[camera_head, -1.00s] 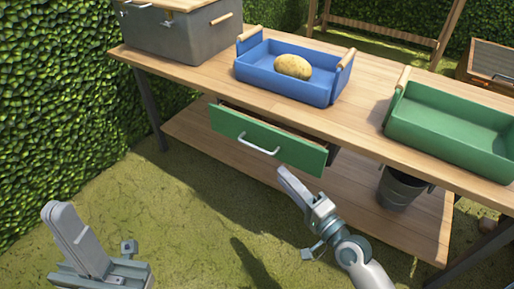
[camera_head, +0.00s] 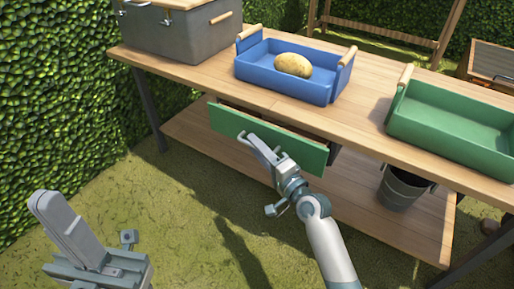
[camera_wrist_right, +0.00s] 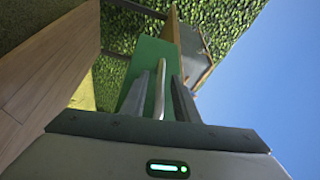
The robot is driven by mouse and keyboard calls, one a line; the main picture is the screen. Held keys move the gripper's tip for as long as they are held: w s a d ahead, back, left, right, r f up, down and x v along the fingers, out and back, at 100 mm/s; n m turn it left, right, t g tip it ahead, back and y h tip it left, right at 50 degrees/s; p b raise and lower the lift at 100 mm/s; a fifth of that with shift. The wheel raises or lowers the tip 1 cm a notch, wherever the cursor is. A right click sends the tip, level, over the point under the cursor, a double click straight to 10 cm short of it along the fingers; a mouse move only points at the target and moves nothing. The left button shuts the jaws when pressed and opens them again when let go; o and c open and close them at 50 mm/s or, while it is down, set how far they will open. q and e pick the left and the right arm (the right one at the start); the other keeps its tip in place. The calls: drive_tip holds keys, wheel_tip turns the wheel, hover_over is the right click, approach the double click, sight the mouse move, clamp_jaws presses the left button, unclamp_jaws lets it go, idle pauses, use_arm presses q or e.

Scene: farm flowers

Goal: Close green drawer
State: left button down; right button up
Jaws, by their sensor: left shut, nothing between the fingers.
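The green drawer (camera_head: 228,122) hangs under the wooden table and stands partly open, a dark strip of its inside showing behind the front. Its green front also shows in the right wrist view (camera_wrist_right: 150,62). My right gripper (camera_head: 258,146) is at the middle of the drawer front, over the metal handle. In the right wrist view its fingers are apart, with the handle (camera_wrist_right: 160,92) appearing between them; contact cannot be told. My left gripper (camera_head: 62,222) is shut and empty at the lower left, away from the table.
On the wooden table (camera_head: 190,76) stand a grey box (camera_head: 185,38), a blue tray (camera_head: 285,88) with a yellow potato-like object (camera_head: 293,65), and a green tray (camera_head: 450,140). A dark bucket (camera_head: 402,187) stands on the lower shelf (camera_head: 350,205). A hedge (camera_head: 60,100) borders the left.

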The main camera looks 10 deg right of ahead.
sight(269, 143)
drive_tip(key=shift+c, duration=0.3)
clamp_jaws()
drive_tip(key=w+d, duration=0.3)
drive_tip(key=shift+r, duration=0.1)
drive_tip(key=shift+c, duration=0.6)
unclamp_jaws()
drive_tip(key=shift+o, duration=0.9)
